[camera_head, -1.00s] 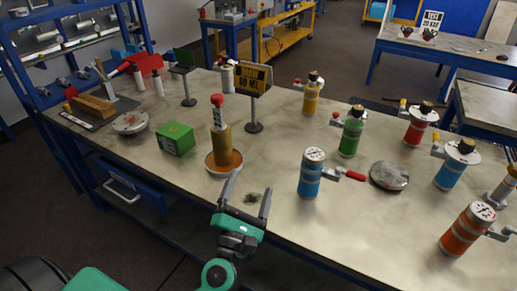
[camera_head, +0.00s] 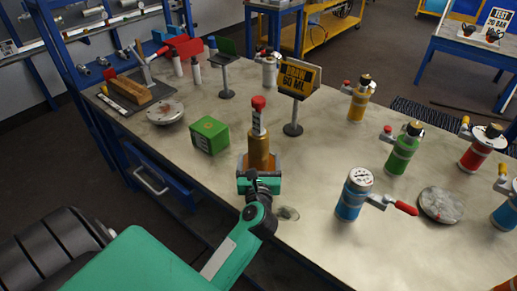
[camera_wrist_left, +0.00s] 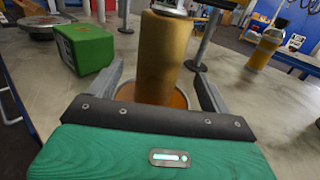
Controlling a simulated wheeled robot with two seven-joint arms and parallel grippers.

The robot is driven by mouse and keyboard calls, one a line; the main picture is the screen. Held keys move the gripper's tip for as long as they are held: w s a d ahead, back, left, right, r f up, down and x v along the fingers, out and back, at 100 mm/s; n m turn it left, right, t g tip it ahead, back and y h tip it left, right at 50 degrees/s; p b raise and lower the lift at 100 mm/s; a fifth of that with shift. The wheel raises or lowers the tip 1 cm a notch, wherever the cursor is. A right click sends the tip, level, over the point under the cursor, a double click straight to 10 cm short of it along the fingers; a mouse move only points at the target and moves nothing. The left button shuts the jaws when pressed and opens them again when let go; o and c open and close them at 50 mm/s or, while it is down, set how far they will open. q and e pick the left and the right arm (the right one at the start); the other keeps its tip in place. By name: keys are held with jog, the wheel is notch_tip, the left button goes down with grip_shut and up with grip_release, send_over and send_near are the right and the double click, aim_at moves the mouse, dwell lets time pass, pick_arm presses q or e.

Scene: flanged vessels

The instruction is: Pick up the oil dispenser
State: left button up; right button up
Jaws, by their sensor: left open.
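The oil dispenser (camera_head: 259,141) is a golden-brown cylinder with a white-labelled neck and a red cap. It stands upright near the front edge of the workbench. In the left wrist view its golden body (camera_wrist_left: 163,55) rises from a shallow dish with an orange inside (camera_wrist_left: 178,100); its top is out of frame. My left gripper (camera_head: 259,170) is right in front of it at low height. In the left wrist view the open fingers (camera_wrist_left: 160,85) are on either side of the dispenser's lower body, with gaps visible. My right gripper is not in view.
A green box (camera_head: 209,135) stands left of the dispenser. A sign on a stand (camera_head: 297,80) is behind it. A blue vessel with a red handle (camera_head: 355,194) is to the right. A round grey disc (camera_head: 441,204) lies further right. Bare bench lies between the dispenser and blue vessel.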

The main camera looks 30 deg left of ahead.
aim_at(258, 157)
pick_arm(q)
jog(key=x, duration=0.5)
jog(key=shift+w+a+f+p, duration=0.15)
jog(key=shift+a+f+p, duration=0.05)
jog(key=shift+f+p, duration=0.15)
jog(key=shift+w, duration=0.1)
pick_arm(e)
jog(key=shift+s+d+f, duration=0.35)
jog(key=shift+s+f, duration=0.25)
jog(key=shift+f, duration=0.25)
pick_arm(q)
jog(key=c, duration=1.3)
